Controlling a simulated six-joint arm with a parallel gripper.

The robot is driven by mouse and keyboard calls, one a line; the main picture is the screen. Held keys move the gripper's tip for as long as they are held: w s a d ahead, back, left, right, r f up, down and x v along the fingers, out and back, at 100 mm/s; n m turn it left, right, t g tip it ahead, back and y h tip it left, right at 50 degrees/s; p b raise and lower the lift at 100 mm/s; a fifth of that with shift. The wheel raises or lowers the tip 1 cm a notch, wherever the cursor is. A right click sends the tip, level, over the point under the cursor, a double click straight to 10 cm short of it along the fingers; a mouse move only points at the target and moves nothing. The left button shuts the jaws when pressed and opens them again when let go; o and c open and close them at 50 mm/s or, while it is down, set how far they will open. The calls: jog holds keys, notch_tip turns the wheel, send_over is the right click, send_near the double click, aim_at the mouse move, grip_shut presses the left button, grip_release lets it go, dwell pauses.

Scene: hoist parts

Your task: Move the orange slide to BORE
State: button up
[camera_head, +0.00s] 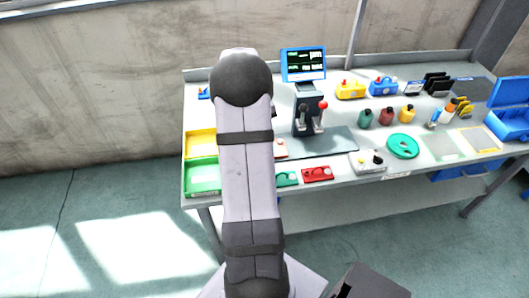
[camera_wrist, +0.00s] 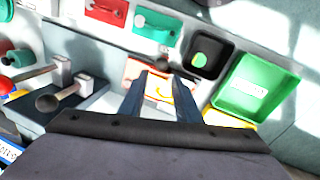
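An orange and white part (camera_wrist: 158,88), which looks like the orange slide, lies on the bench between my fingertips in the wrist view. No label reading BORE is legible in either view.
Red (camera_head: 318,174) and green (camera_head: 287,179) plates lie along the front edge. A lever stand (camera_head: 309,120) with a monitor (camera_head: 304,64) rises behind.

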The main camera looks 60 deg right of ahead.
jog(key=shift+s+d+f+p, duration=0.15)
jog(key=shift+f+p, duration=0.25)
jog(key=shift+f, duration=0.85)
jog(key=shift+s+d+f+p, duration=0.2)
jog(key=shift+f+p, duration=0.15)
jog(key=shift+f, duration=0.85)
jog(key=shift+s+d+f+p, duration=0.15)
jog(key=shift+f+p, duration=0.25)
jog(key=shift+f, duration=0.85)
jog(key=shift+c, duration=0.2)
grip_shut()
